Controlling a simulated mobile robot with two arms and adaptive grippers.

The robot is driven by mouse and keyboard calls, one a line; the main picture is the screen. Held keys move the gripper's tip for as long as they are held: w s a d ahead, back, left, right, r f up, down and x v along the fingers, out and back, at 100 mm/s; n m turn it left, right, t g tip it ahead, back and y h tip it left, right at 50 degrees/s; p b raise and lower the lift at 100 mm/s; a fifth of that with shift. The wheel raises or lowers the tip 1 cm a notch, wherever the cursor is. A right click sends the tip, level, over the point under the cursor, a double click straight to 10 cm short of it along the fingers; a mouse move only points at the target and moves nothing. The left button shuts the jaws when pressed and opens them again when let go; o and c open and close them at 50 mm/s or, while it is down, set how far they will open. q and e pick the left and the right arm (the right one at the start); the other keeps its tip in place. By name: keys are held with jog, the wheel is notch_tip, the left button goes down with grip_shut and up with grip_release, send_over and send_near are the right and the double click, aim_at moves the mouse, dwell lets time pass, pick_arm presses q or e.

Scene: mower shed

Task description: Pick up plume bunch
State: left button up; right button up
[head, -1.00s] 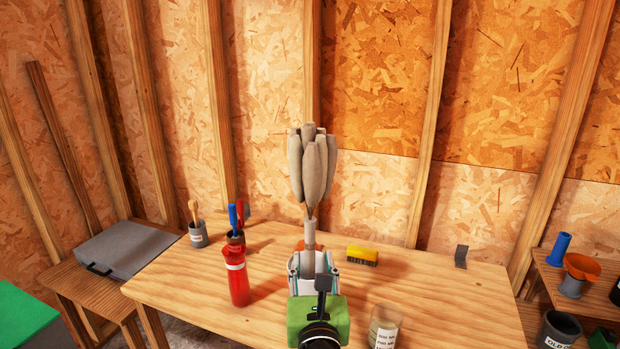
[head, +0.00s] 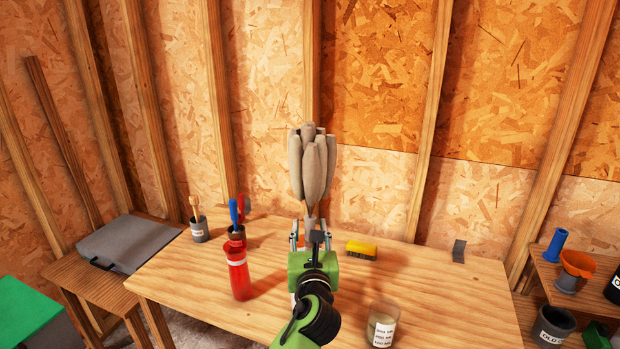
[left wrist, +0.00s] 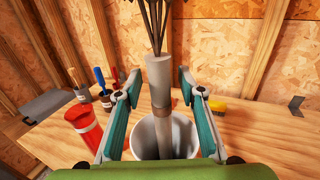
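The plume bunch (head: 312,165) has several beige-grey plumes on a thin stalk and stands upright over the workbench. In the left wrist view its grey wrapped stem (left wrist: 159,75) runs down into a white pot (left wrist: 146,134). My left gripper (head: 311,240) is open, with one finger on each side of the stem. In the left wrist view the left gripper (left wrist: 158,98) shows a gap between the stem and both fingers. The pot is mostly hidden behind my gripper in the head view. My right gripper is not in view.
On the workbench (head: 420,300) stand a red bottle (head: 238,275), a holder with blue- and red-handled tools (head: 237,213), a grey cup with a brush (head: 199,229), a yellow brush (head: 362,249) and a labelled glass jar (head: 382,325). The wooden wall is close behind.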

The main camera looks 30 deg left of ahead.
pick_arm(q)
jog(key=shift+c, duration=0.3)
grip_shut()
